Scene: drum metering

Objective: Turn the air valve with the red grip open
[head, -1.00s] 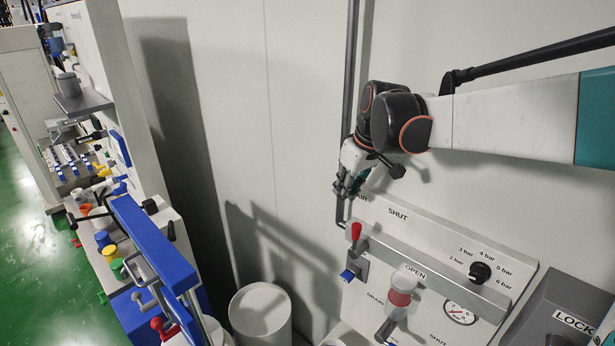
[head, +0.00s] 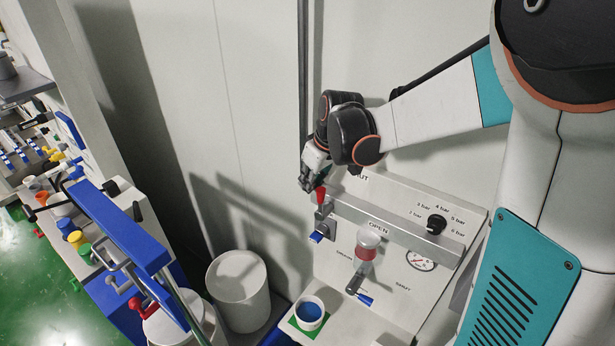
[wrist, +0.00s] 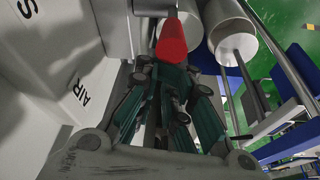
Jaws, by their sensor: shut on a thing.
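The air valve's red grip (head: 320,196) stands upright on the left end of the grey rail on the white panel (head: 375,280). My gripper (head: 314,182) comes down from above and is shut on the top of the red grip. In the wrist view the red grip (wrist: 171,42) lies at the tips of my gripper's fingers (wrist: 166,75), which hide its end. The word AIR shows on the panel at the left there.
A blue-handled tap (head: 318,236) sits just below the valve. Right of it are a red-and-clear filter bowl (head: 367,246), a black pressure knob (head: 437,224) and a gauge (head: 420,259). A cup with blue contents (head: 309,311) stands below. A white drum (head: 238,295) is at the left.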

